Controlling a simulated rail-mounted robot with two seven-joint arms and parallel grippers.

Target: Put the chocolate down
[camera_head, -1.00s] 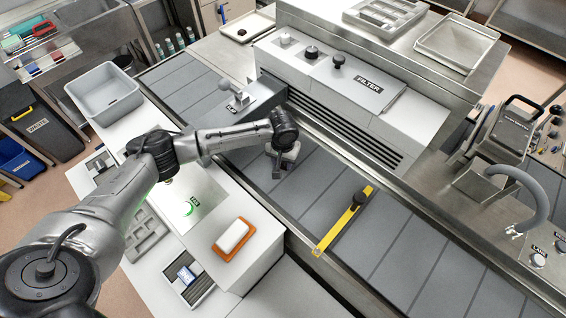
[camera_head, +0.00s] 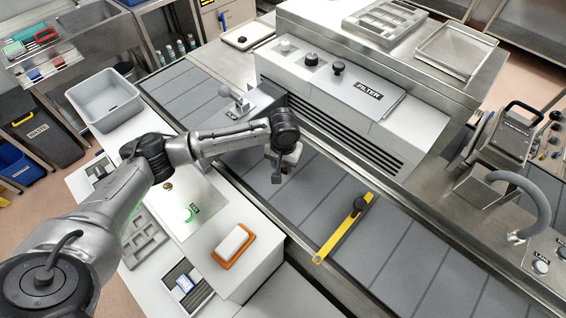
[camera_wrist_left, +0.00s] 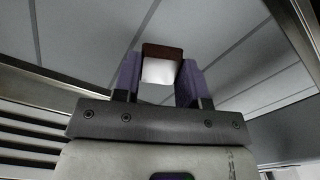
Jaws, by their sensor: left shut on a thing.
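My left gripper (camera_head: 277,172) hangs over the grey belt (camera_head: 318,188), near the front of the filter machine. In the left wrist view the gripper (camera_wrist_left: 160,88) is shut on a small block, the chocolate (camera_wrist_left: 162,50), with a dark brown top edge and a pale, bright face. The chocolate sits between the two purple fingertips. In the head view I cannot clearly tell it from the dark fingers. I cannot tell whether it touches the belt. My right gripper is not in view.
A yellow bar (camera_head: 343,229) with a black knob crosses the belt to the right. The filter machine (camera_head: 345,100) stands behind it. A white counter in front carries a grey bin (camera_head: 103,97), an orange-edged white block (camera_head: 233,245) and a small brown round thing (camera_head: 168,186).

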